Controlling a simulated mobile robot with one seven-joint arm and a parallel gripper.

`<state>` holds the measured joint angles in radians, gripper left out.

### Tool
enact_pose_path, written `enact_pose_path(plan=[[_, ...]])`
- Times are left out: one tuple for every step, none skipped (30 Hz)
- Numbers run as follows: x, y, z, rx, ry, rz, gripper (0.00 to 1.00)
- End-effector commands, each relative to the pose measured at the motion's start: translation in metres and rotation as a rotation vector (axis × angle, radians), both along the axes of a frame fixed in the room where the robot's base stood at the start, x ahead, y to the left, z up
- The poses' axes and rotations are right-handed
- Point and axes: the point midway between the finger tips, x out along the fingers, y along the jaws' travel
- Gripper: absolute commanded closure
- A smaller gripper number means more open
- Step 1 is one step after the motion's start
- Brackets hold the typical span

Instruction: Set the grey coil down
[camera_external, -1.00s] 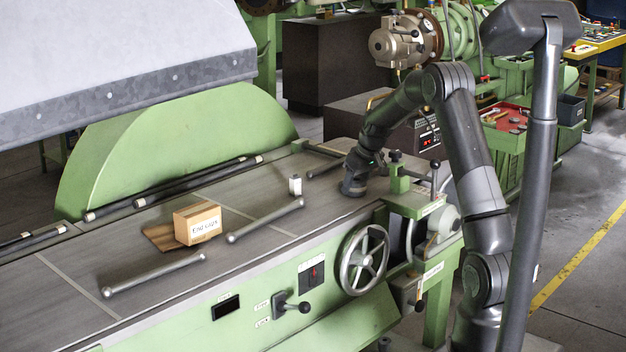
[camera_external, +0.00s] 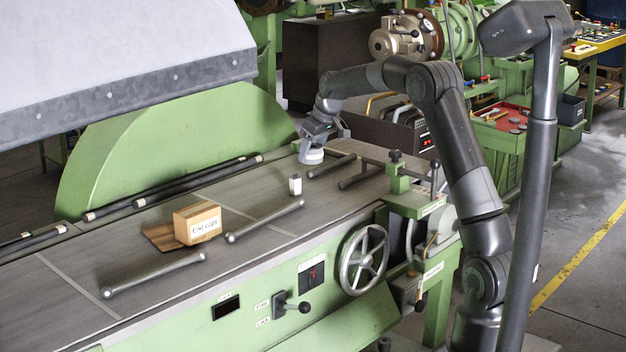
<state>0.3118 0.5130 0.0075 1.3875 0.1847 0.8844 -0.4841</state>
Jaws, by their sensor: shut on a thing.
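My gripper (camera_external: 311,158) is at the back of the grey bench top (camera_external: 80,270), near the right end of the green curved guard. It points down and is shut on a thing. The fingertips do not show clearly. Whether the coil's underside touches the bench top cannot be told.
A small white container (camera_external: 295,185) stands just in front of my gripper. Grey bars (camera_external: 265,220) lie to the front and right. A cardboard box (camera_external: 197,223) sits further left by a brown flat piece (camera_external: 160,237). The green guard (camera_external: 190,145) rises behind left.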

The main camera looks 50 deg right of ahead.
Motion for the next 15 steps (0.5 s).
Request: enact_pose_path(plan=[[0.009, 0.017, 0.001, 0.000, -0.001, 0.026, 0.71], [0.013, 0.025, 0.002, 0.000, -0.001, 0.037, 0.71], [0.017, 0.034, 0.003, 0.000, -0.002, 0.051, 0.71], [0.020, 0.040, 0.003, 0.001, -0.001, 0.059, 0.71], [0.022, 0.045, 0.003, 0.000, -0.001, 0.065, 0.71], [0.025, 0.051, 0.003, 0.000, -0.001, 0.073, 0.71], [0.027, 0.055, 0.003, 0.001, -0.001, 0.077, 0.71], [0.029, 0.059, 0.001, 0.000, -0.001, 0.080, 0.71], [0.032, 0.064, -0.001, 0.000, -0.001, 0.083, 0.71], [0.035, 0.069, -0.004, 0.000, 0.000, 0.086, 0.71], [0.038, 0.074, -0.008, 0.001, 0.001, 0.087, 0.71], [0.042, 0.081, -0.013, 0.001, 0.002, 0.087, 0.71], [0.046, 0.087, -0.017, 0.001, 0.002, 0.087, 0.71], [0.050, 0.093, -0.022, 0.000, 0.002, 0.088, 0.71], [0.055, 0.100, -0.027, 0.000, 0.001, 0.087, 0.71]])
